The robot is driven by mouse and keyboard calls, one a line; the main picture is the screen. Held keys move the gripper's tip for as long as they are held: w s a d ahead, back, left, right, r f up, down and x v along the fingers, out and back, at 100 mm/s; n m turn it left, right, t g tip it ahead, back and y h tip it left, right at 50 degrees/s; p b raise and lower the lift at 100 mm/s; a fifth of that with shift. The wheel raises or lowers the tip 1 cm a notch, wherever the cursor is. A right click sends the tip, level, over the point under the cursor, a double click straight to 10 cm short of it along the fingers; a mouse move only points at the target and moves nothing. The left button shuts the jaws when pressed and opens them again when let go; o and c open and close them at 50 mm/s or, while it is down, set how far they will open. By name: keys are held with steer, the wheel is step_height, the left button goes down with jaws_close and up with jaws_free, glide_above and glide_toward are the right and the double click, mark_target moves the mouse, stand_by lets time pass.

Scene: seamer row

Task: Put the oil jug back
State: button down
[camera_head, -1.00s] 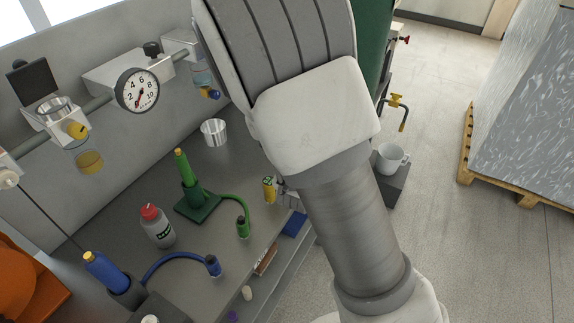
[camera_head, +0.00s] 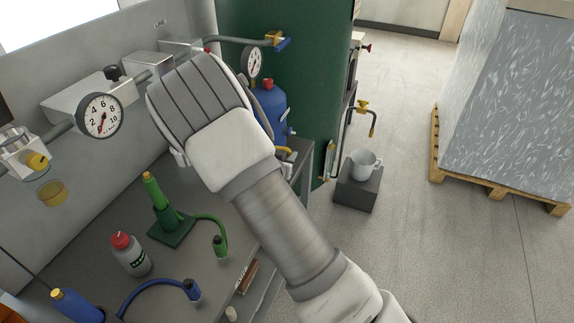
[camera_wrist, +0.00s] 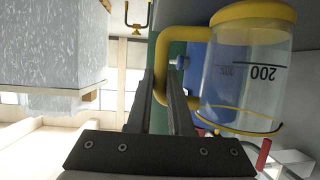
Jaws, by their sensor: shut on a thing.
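The oil jug (camera_wrist: 243,95) is a clear cylinder with a yellow rim, a yellow handle and a black 200 mark. It fills the right of the wrist view. My gripper (camera_wrist: 163,78) is shut on the jug's yellow handle, with the jug body to the right of the fingers. A thin yellow line runs around the clear wall; I cannot tell how much oil is inside. In the head view my arm covers the gripper and most or all of the jug. A small yellow piece shows beside the arm there, but I cannot tell what it belongs to.
A blue cylinder (camera_head: 270,108) stands behind my arm, before a green tank (camera_head: 313,75). Floor is clear before the wrapped pallet load (camera_head: 510,110).

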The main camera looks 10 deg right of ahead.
steer(key=shift+w+f, duration=0.35)
step_height(320, 180, down, 3)
steer(key=shift+f, duration=0.2)
steer(key=c, duration=0.8)
jaws_free()
